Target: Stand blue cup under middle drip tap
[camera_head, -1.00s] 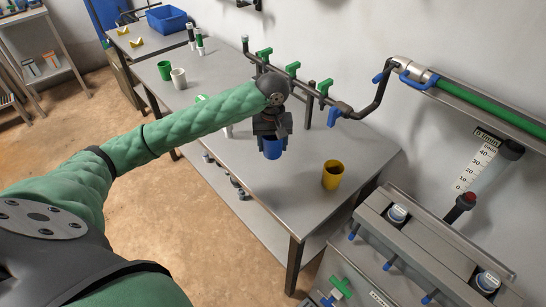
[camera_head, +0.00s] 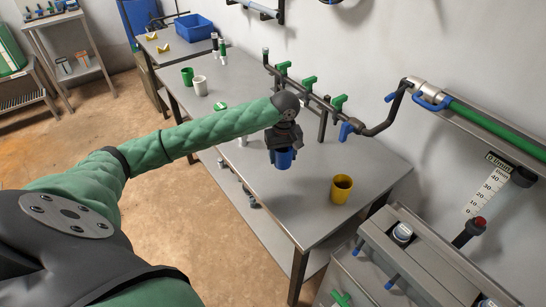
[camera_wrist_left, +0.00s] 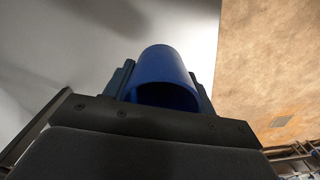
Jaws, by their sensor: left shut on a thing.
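The blue cup (camera_head: 284,158) is held in my left gripper (camera_head: 283,146), over the near part of the grey bench. The gripper is shut on it. In the left wrist view the blue cup (camera_wrist_left: 168,75) sits between the two fingers. I cannot tell whether its base touches the bench. The drip taps have green handles along a dark pipe by the wall. The middle tap (camera_head: 308,83) is behind and to the right of my gripper, with the others (camera_head: 283,68) and (camera_head: 338,103) on either side. The cup is in front of the taps. My right gripper is not in view.
A yellow cup (camera_head: 341,189) stands to the right on the bench (camera_head: 300,212). A green cup (camera_head: 187,76) and a white cup (camera_head: 200,86) stand at the far left. A blue valve handle (camera_head: 346,130) hangs at the pipe's right end. Bench space between blue and yellow cups is clear.

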